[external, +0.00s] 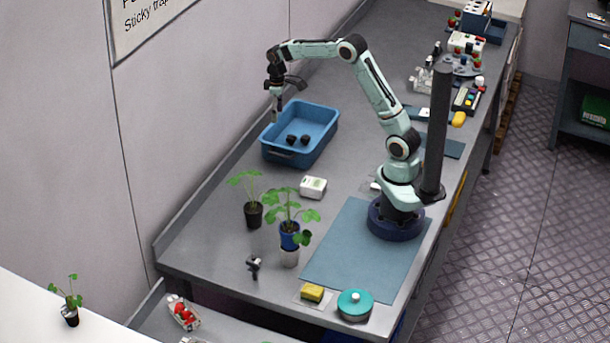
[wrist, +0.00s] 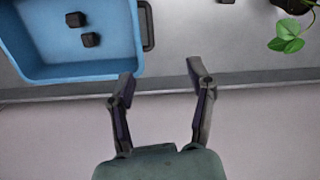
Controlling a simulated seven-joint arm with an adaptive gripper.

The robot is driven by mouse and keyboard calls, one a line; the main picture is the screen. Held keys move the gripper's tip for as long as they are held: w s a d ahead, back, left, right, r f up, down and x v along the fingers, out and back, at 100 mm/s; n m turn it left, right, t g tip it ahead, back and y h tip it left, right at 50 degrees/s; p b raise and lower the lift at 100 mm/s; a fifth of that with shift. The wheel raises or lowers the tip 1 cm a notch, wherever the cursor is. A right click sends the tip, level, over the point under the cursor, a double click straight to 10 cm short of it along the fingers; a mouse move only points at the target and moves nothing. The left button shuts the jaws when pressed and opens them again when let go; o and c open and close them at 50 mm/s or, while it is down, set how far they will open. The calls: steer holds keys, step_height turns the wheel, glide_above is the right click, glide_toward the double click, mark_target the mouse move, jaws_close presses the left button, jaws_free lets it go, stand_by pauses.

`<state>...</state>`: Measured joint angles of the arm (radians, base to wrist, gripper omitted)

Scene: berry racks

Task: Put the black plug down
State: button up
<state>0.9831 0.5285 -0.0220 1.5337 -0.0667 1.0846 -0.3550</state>
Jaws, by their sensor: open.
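Two small black plugs lie close together on the floor of a blue tray, one (external: 291,139) to the left of the other (external: 304,140). In the wrist view they also show, one (wrist: 75,19) above the other (wrist: 90,40). The blue tray (external: 283,157) stands at the wall side of the bench, and its wall and rim show in the wrist view (wrist: 85,72). My gripper (external: 276,113) hangs above the tray's left, wall-side edge. In the wrist view my gripper (wrist: 161,72) is open, with nothing between its fingers, beside the tray's outside corner.
A dark post (external: 437,130) rises by my base. Bottles and racks (external: 466,45) crowd the far end. The bench around the tray is mostly clear.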

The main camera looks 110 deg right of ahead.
steer(key=a+r+n, duration=0.2)
steer(key=a+r, duration=0.1)
steer(key=a, duration=1)
steer(key=a+r+n, duration=0.3)
steer(key=a+r, duration=0.1)
steer(key=a, duration=0.9)
steer(key=s+a+f+n, duration=0.2)
steer(key=s+a+n, duration=0.1)
steer(key=s+a, duration=0.7)
steer(key=shift+s+a+f+y, duration=0.3)
steer(key=shift+s+a+f, duration=0.05)
steer(key=shift+s+a, duration=0.1)
